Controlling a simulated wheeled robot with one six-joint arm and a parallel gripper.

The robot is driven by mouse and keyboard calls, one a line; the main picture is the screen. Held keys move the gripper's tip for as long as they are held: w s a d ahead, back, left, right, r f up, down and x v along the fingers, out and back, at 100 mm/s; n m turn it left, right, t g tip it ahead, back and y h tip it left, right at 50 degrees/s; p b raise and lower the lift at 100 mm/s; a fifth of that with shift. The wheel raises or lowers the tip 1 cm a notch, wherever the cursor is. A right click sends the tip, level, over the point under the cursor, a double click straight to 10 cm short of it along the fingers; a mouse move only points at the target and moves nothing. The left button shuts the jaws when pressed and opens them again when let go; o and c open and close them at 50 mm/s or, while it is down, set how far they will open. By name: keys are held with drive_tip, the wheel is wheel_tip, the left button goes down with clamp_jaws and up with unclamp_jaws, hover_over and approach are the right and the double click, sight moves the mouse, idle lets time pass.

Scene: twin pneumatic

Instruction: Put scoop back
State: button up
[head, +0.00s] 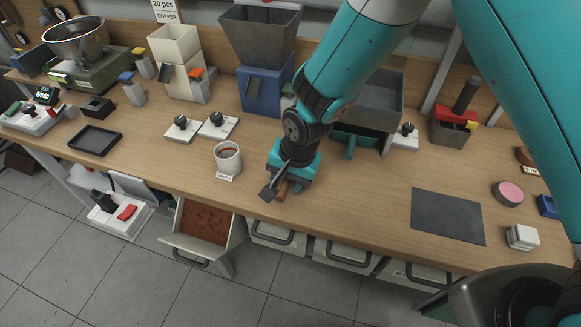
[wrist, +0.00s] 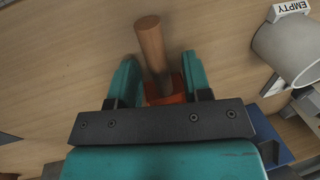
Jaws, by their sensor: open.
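The scoop shows in the wrist view as a round wooden handle (wrist: 151,45) with an orange-red part (wrist: 163,90) at its lower end. My gripper (wrist: 160,74) is open, with one teal finger on each side of the scoop. Whether the fingers touch it I cannot tell. In the head view my gripper (head: 284,186) is low over the wooden table, right of the white mug (head: 228,170). A bit of the brown handle (head: 282,190) shows beneath it. The rest of the scoop is hidden by my gripper.
The mug also shows in the wrist view (wrist: 290,50), beside an "EMPTY" label (wrist: 290,9). An open bin (head: 183,243) with reddish-brown contents juts out below the table edge. A blue hopper machine (head: 262,92) stands behind. A dark mat (head: 447,217) lies to the right.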

drive_tip(key=s+d+r+n+y+b, duration=0.1)
drive_tip(key=s+d+r+n, duration=0.2)
drive_tip(key=r, duration=0.7)
drive_tip(key=s+d+r+n+b, duration=0.1)
drive_tip(key=s+d+r, duration=0.3)
drive_tip(key=r, duration=0.6)
drive_tip(key=s+d+r+n, duration=0.2)
drive_tip(key=s+d+n, duration=0.1)
drive_tip(key=s, duration=0.2)
drive_tip(key=s+d+r+n+y, duration=0.1)
drive_tip(key=s+d+r+n, duration=0.2)
drive_tip(key=s+n, duration=0.1)
drive_tip(key=shift+s+d+g, duration=0.4)
drive_tip(key=shift+s, duration=0.4)
